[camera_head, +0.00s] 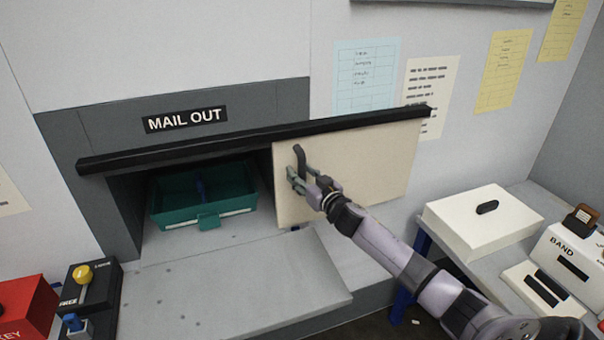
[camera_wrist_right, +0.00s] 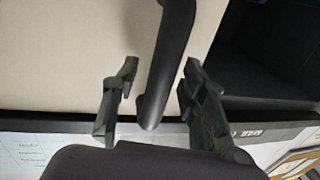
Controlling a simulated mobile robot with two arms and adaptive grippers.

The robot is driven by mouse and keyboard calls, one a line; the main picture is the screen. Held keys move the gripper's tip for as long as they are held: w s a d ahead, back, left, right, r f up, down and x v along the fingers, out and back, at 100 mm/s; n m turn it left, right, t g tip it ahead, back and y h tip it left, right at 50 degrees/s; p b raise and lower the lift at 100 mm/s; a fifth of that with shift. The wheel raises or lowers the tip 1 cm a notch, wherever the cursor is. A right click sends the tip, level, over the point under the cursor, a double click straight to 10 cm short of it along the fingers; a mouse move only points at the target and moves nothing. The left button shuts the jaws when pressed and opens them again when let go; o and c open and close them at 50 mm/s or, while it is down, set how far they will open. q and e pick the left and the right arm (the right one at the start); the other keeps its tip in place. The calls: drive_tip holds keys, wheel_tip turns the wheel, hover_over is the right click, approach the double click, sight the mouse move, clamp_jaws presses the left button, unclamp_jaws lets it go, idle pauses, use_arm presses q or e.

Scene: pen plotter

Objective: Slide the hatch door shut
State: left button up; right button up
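The hatch door (camera_head: 375,165) is a cream panel hanging under a black rail (camera_head: 250,143), to the right of the open MAIL OUT hatch (camera_head: 128,200). Its dark upright handle (camera_head: 299,158) is near the door's left edge. My right gripper (camera_head: 299,181) is at the lower part of the handle. In the right wrist view the handle (camera_wrist_right: 168,60) runs between the two spread fingers (camera_wrist_right: 158,88), with a visible gap on each side. My left gripper is not in view.
A teal tray (camera_head: 237,213) sits inside the hatch, above a grey shelf (camera_head: 250,275) that juts forward. A red box (camera_head: 28,305) and a dark box with a yellow knob (camera_head: 95,290) stand at lower left. A white lidded box (camera_head: 470,228) is at right.

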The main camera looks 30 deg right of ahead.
clamp_jaws()
idle(0.4)
idle(0.4)
